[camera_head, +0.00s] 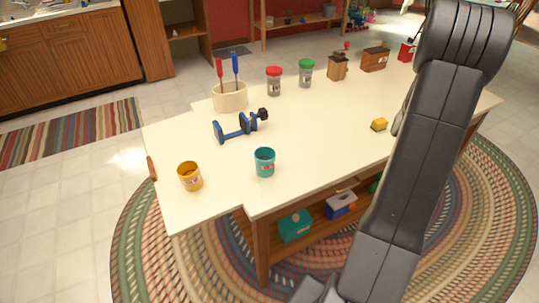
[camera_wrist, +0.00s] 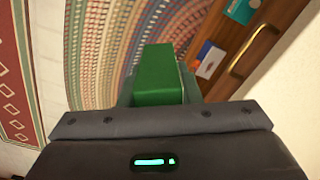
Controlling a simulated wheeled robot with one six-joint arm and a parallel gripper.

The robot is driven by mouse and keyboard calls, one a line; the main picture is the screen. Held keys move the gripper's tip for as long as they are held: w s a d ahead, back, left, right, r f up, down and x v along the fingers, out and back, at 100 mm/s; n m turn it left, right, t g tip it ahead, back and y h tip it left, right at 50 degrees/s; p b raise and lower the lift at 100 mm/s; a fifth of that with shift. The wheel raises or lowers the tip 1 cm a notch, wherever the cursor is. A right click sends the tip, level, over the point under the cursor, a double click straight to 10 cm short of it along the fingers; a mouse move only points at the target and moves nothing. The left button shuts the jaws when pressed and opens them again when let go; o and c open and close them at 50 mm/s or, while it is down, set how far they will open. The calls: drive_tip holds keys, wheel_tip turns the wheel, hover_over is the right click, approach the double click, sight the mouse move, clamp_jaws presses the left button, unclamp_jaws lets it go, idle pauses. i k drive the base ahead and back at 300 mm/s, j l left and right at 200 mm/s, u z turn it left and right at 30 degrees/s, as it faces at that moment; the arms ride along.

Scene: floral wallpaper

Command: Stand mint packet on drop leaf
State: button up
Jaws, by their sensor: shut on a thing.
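A green box-shaped packet (camera_wrist: 158,68), likely the mint packet, is between the fingers of my gripper (camera_wrist: 158,90) in the wrist view. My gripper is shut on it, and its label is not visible. In the head view my arm hides most of the gripper; a small green patch (camera_head: 375,184) shows beside the arm, and I cannot tell if it is the packet. The cream table (camera_head: 330,130) has a stepped left end section (camera_head: 215,208), which looks like the drop leaf. A yellow cup (camera_head: 190,176) stands on that section.
A teal box (camera_head: 295,226) and a white-blue box (camera_head: 340,206) lie on the shelf below. The leaf's front is bare.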

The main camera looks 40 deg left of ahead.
sight(176, 140)
drive_tip(key=k+j+z, duration=0.15)
drive_tip(key=k+j, duration=0.2)
drive_tip(key=k, duration=0.15)
drive_tip(key=k+j+z, duration=0.15)
drive_tip(key=k+j, duration=0.15)
drive_tip(key=k, duration=0.25)
drive_tip(key=j, duration=0.4)
drive_tip(key=k+j+z, duration=0.15)
drive_tip(key=j, duration=0.6)
drive_tip(key=k+j+z, duration=0.1)
drive_tip(key=j, duration=0.3)
